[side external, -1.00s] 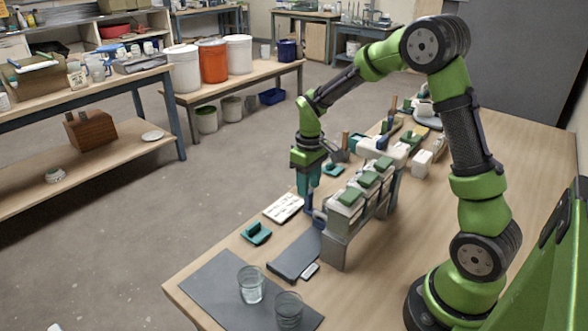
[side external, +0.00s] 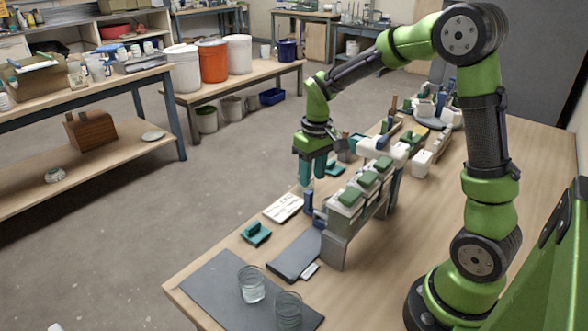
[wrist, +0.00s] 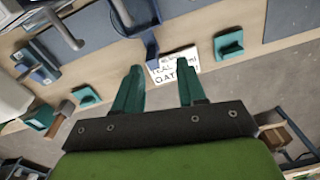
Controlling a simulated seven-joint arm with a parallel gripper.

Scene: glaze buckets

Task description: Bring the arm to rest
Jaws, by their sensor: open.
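My gripper (side external: 312,176) hangs above the table, close to the far-left side of the grey rack (side external: 335,248). Its two teal fingers point down and stand apart, with nothing between them. In the wrist view my gripper (wrist: 161,74) is also open and empty, with the written white card (wrist: 178,66) seen beyond the fingertips. A blue upright piece (side external: 308,203) is below the fingers at the rack's end, with a visible gap. The rack carries several white containers with green lids (side external: 367,179).
Two clear glasses (side external: 252,284) stand on a dark mat (side external: 205,283) at the table's near corner. A teal block (side external: 256,233) and the white card (side external: 283,208) lie along the left edge. Several tools and containers crowd the far end. The table's right part is largely bare.

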